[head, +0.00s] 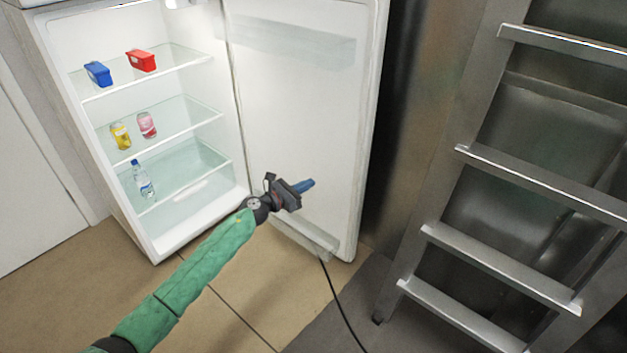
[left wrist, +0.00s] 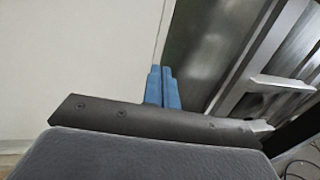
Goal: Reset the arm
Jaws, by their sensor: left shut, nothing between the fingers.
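My left arm (head: 190,270) has a green sleeve and reaches from the bottom left toward the open fridge door. My left gripper (head: 307,185) has blue fingers. They are shut and empty, in front of the inner face of the white fridge door (head: 300,110). In the left wrist view the blue fingers (left wrist: 163,88) lie side by side near the door's edge. I cannot tell whether they touch the door. My right gripper is in neither view.
The open fridge holds a blue box (head: 98,74), a red box (head: 141,60), a yellow can (head: 120,135), a pink can (head: 147,125) and a bottle (head: 142,180). A metal rack (head: 540,180) stands at the right. A black cable (head: 343,310) crosses the floor.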

